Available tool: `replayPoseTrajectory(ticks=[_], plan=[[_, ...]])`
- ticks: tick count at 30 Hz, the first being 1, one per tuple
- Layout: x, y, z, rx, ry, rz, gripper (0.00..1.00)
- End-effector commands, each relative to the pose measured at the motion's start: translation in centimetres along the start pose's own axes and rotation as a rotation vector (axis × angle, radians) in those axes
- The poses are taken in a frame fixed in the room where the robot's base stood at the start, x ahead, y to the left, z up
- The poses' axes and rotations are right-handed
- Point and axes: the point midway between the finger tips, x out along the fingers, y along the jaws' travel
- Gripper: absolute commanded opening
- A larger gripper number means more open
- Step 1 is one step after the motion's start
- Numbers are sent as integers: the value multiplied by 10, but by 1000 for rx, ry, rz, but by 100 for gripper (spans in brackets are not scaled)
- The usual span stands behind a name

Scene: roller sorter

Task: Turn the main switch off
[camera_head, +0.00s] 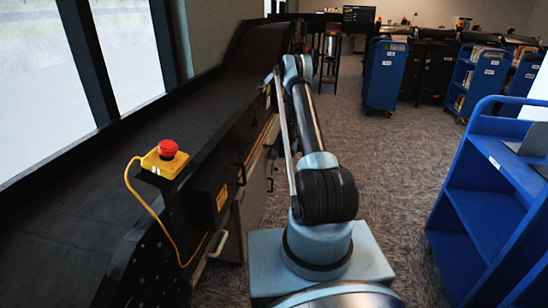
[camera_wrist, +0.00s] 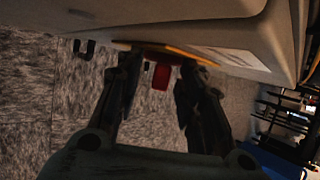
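The main switch shows in the wrist view as a red handle (camera_wrist: 161,75) on a yellow plate (camera_wrist: 176,51), on the side of a grey housing (camera_wrist: 190,22). My gripper (camera_wrist: 159,72) is open, with one dark finger on each side of the red handle. Gaps show between the handle and both fingers; I cannot tell how deep the handle sits between them. In the head view my arm reaches forward to the side of the black conveyor, with my gripper (camera_head: 271,78) at that side, small and dark. The switch cannot be made out there.
A red emergency stop button (camera_head: 168,148) on a yellow box (camera_head: 165,161) stands on the near edge of the black conveyor (camera_head: 95,150). Blue carts (camera_head: 487,215) stand at the right and farther back (camera_head: 385,75). Carpet floor (camera_head: 385,160) between is clear.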

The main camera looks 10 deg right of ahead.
Motion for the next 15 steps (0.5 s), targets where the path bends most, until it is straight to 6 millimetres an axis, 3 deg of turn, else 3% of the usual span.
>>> replayPoseTrajectory(ticks=[8, 15], plan=[[-5, -1, -2, 1, 3, -2, 35], [-34, -1, -2, 1, 3, -2, 35]])
